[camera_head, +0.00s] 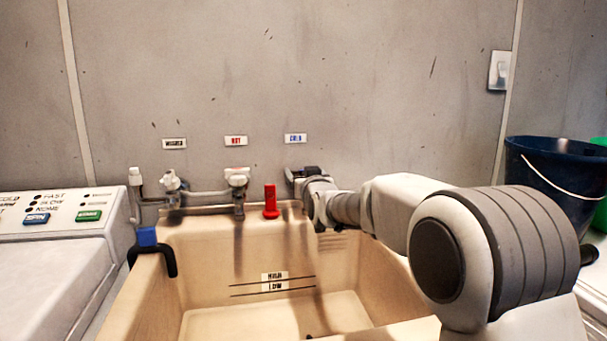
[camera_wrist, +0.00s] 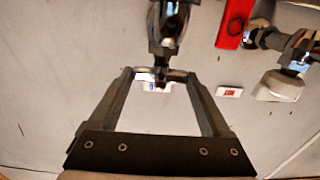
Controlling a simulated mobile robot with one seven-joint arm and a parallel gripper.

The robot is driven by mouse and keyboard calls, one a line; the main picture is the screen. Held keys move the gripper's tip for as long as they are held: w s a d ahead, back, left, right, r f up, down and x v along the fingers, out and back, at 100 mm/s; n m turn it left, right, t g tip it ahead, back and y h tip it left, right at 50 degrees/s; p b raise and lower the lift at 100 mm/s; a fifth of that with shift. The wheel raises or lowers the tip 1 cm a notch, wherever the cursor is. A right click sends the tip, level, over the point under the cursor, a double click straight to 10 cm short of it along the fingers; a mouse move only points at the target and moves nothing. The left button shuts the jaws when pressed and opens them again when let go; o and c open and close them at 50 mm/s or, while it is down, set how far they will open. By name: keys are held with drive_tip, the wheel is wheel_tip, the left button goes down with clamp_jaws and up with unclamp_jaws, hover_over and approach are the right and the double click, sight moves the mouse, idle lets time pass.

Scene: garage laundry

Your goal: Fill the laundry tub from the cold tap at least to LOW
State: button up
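The beige laundry tub (camera_head: 190,270) stands below the wall taps. Its back inner wall has a HIGH/LOW label (camera_head: 275,282) with two dark lines. I see no water in its visible part or running into it. The COLD label (camera_head: 295,139) is above the cold tap, which my gripper and arm largely cover in the head view. In the wrist view, my gripper (camera_wrist: 161,75) has its two fingers apart, at either end of the cold tap's crossbar (camera_wrist: 176,74). Whether they press on it is unclear. The tap's dark body (camera_wrist: 168,30) shows above.
The hot tap (camera_head: 237,178) is left of the cold tap, the washer tap (camera_head: 171,182) farther left. A red upright piece (camera_head: 270,201) stands on the tub's back rim. A black hose hook (camera_head: 152,256) hangs over the left rim. A blue bucket (camera_head: 550,185) stands right.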

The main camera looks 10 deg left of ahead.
drive_tip(key=c, duration=0.8)
drive_tip(key=shift+o, duration=0.2)
